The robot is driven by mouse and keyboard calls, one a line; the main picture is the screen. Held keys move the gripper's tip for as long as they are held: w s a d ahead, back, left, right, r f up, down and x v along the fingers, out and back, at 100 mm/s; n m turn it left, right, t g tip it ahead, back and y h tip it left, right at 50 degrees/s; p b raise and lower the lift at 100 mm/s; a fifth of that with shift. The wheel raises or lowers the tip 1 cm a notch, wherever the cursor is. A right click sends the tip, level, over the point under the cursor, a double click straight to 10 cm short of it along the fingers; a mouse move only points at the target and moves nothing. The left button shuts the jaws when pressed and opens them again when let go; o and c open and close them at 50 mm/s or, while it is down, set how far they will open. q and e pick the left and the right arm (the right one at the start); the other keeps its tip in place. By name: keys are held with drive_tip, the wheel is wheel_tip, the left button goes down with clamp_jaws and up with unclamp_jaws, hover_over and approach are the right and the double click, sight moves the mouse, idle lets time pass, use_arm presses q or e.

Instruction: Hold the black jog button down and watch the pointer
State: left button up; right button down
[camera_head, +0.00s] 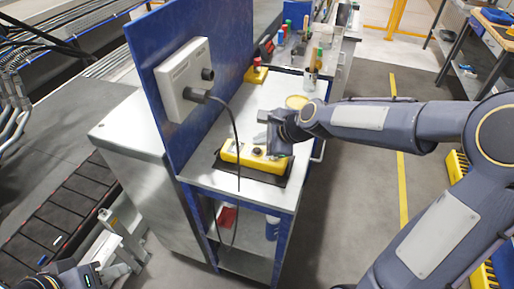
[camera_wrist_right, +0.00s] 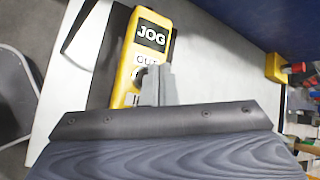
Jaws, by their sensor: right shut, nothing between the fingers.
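The yellow pendant box (camera_head: 232,153) lies on a black mat (camera_head: 269,178) on the bench, with a dark round button (camera_head: 257,151) on top. In the right wrist view the yellow box (camera_wrist_right: 129,78) carries the labels JOG and OUT. My right gripper (camera_head: 262,141) is shut and empty over the box; its fingertips (camera_wrist_right: 158,82) hide part of the box beside the OUT label. I cannot tell whether they touch or press the button. My left gripper (camera_head: 122,266) is low at the left, away from the bench; its opening is unclear. No pointer is visible.
A blue panel (camera_head: 146,58) stands upright along the bench, carrying a pale grey box (camera_head: 172,88) with a cable hanging from it. A second yellow box (camera_head: 256,75) and several bottles stand farther back.

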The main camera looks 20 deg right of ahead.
wheel_tip(320, 180, up, 5)
drive_tip(key=p, duration=0.4)
drive_tip(key=shift+f, duration=0.1)
idle(0.3)
